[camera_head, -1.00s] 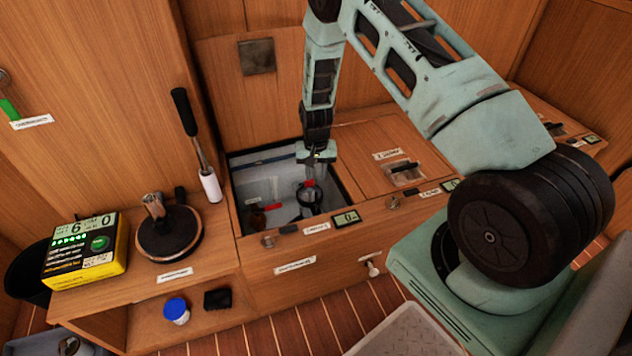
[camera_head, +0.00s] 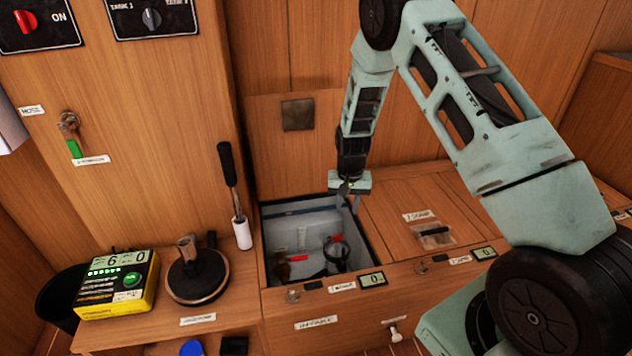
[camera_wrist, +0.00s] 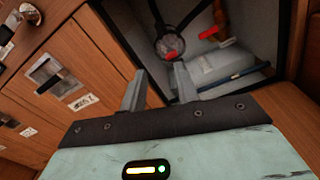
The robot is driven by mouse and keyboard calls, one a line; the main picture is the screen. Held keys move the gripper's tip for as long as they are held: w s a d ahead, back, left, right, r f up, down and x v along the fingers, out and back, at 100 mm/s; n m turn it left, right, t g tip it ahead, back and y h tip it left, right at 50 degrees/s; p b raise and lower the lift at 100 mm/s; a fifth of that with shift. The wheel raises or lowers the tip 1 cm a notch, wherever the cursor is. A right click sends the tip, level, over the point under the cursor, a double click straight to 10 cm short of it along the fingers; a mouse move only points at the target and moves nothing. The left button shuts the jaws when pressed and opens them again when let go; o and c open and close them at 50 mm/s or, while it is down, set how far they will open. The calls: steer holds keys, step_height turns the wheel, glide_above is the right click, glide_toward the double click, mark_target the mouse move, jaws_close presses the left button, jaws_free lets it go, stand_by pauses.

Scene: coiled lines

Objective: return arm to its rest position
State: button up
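My gripper (camera_head: 351,200) hangs above the open locker (camera_head: 265,262) in the wooden counter, close to its back right edge. In the wrist view my gripper (camera_wrist: 158,88) shows two grey fingers spread apart with nothing between them. Inside the locker lie a dark ring-shaped item (camera_head: 337,251), which also shows in the wrist view as a round fitting (camera_wrist: 171,46) with black straps, and a red-handled part (camera_wrist: 214,32). My arm reaches down from the upper right, bent at the elbow.
A closed hatch (camera_head: 395,203) lies right of the opening. Left of it are a lever with a white sleeve (camera_head: 242,232), a round pump (camera_head: 197,278) and a yellow-black meter box (camera_head: 117,284). Switch panels (camera_head: 38,22) are on the left wall.

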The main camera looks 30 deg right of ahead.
steer(key=s+a+r+n+y, duration=0.1)
steer(key=s+a+r+n, duration=0.25)
steer(key=a+r, duration=0.55)
steer(key=s+a+r+n+y, duration=0.15)
steer(key=s+a+r, duration=0.4)
steer(key=a, duration=0.55)
steer(key=s+a+r+n+h, duration=0.1)
steer(key=s+a+r+n, duration=0.15)
steer(key=s, duration=0.45)
steer(key=s+a+r+n, duration=0.2)
steer(key=s+r+n, duration=0.15)
steer(key=s, duration=0.45)
steer(key=s+a+r+n+h, duration=0.1)
steer(key=s+a+r+n, duration=0.25)
steer(key=s, duration=0.35)
step_height(320, 180, up, 25)
steer(key=p, duration=2.4)
steer(key=shift+s+d, duration=0.35)
steer(key=shift+d, duration=0.1)
steer(key=shift+m, duration=0.25)
